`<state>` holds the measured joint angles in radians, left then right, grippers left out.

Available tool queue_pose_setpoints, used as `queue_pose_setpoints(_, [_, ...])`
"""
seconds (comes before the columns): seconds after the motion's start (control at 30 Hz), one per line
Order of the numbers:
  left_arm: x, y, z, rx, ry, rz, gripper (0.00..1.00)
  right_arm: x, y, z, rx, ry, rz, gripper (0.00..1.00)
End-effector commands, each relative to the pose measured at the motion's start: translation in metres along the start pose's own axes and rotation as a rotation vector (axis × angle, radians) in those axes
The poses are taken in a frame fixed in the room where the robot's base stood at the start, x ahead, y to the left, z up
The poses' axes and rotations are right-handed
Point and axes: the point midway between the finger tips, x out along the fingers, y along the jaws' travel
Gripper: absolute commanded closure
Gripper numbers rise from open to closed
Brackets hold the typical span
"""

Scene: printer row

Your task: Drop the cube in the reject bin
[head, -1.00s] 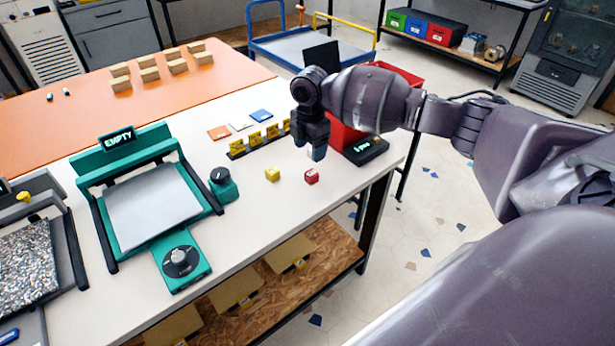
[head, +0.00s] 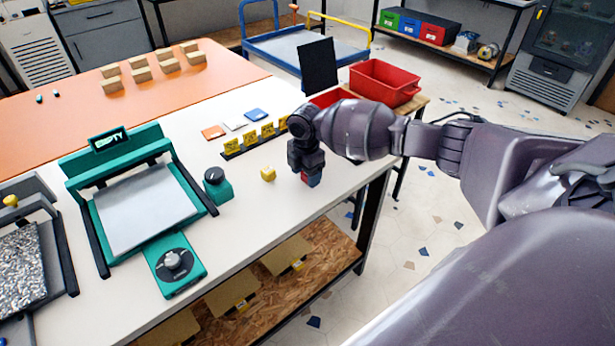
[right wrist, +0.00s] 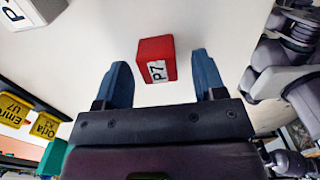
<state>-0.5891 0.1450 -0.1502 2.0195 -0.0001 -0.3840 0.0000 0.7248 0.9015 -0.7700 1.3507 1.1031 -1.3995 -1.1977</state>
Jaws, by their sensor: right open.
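A red cube (right wrist: 151,60) with a white P7 label sits on the white table top (head: 262,205). In the right wrist view it lies between the two blue fingertips of my right gripper (right wrist: 160,66), with a gap to each finger. My right gripper is open and empty. In the head view my right gripper (head: 309,172) points down over the cube and mostly hides it. Two red bins show at the back right: one (head: 385,82) on a wooden-topped stand, another (head: 330,98) partly hidden behind my right arm. I cannot tell which is the reject bin. My left gripper is not in view.
A green press (head: 140,205) with an EMPTY sign is at left. A black upright panel (head: 318,65) stands by the red bins.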

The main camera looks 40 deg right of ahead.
Motion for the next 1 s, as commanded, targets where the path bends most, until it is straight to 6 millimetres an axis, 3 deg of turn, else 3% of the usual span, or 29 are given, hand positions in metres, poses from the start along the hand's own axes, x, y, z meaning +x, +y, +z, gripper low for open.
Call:
queue_pose_setpoints(0.27, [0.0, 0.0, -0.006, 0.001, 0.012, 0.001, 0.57, 0.007, 0.0, 0.0, -0.001, 0.0, 0.001, 0.36])
queue_pose_setpoints(0.67, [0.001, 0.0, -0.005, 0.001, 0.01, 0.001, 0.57, 0.007, 0.0, 0.0, 0.0, 0.0, 0.001, 0.92])
queue_pose_setpoints(1.0, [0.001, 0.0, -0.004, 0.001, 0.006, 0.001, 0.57, -0.004, 0.001, 0.0, 0.001, 0.0, 0.004, 0.93])
